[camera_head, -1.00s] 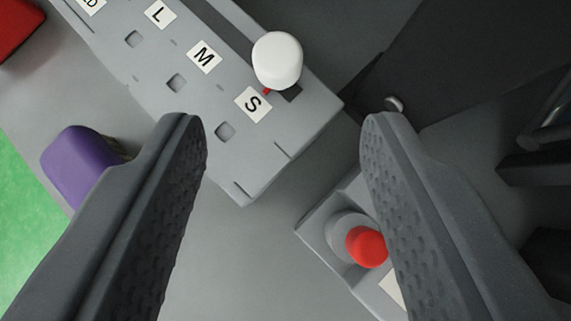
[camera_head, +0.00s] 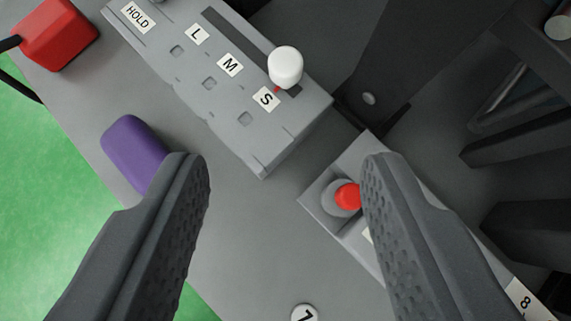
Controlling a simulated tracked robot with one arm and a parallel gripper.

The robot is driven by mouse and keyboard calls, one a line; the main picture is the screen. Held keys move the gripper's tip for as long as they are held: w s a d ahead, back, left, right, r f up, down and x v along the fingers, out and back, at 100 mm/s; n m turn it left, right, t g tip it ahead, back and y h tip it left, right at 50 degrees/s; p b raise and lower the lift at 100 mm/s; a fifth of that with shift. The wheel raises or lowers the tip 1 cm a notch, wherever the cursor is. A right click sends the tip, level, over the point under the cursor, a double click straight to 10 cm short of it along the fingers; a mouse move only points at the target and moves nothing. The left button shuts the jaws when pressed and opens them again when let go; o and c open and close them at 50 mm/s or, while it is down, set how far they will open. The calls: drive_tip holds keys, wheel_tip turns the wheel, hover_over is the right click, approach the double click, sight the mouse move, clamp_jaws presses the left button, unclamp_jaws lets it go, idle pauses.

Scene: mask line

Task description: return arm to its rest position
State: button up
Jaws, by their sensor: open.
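My gripper (camera_head: 284,165) is open and empty, its two dark textured fingers spread wide above the grey panel (camera_head: 235,235). Beyond the fingertips is a grey selector box (camera_head: 215,95) with labels HOLD, L, M and S. Its white knob (camera_head: 286,66) stands at the S end of the slot, with a small red pointer near S. A red button (camera_head: 347,196) in a grey housing sits beside the right finger, which partly hides it. Nothing is between the fingers.
A purple block (camera_head: 133,152) lies on the panel edge, partly behind the left finger. A red block (camera_head: 58,35) with a black cable is at upper left. Dark machine parts (camera_head: 420,70) fill the upper right. Green floor (camera_head: 50,200) shows at left. A round label (camera_head: 304,314) is at the bottom.

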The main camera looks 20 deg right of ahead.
drive_tip(key=a+r+n+t+y, duration=0.1)
drive_tip(key=a+r+n+t, duration=0.15)
drive_tip(key=a+r, duration=1.8)
drive_tip(key=s+a+r+n+t+y, duration=0.1)
drive_tip(key=s+a+r+t, duration=0.3)
drive_tip(key=s+a+r, duration=1.1)
drive_tip(key=a+r, duration=0.3)
drive_tip(key=a, duration=0.1)
drive_tip(key=shift+r+y, duration=0.3)
drive_tip(key=shift+y, duration=0.1)
drive_tip(key=shift+d, duration=0.1)
drive_tip(key=shift+s, duration=0.1)
drive_tip(key=shift+c, duration=1)
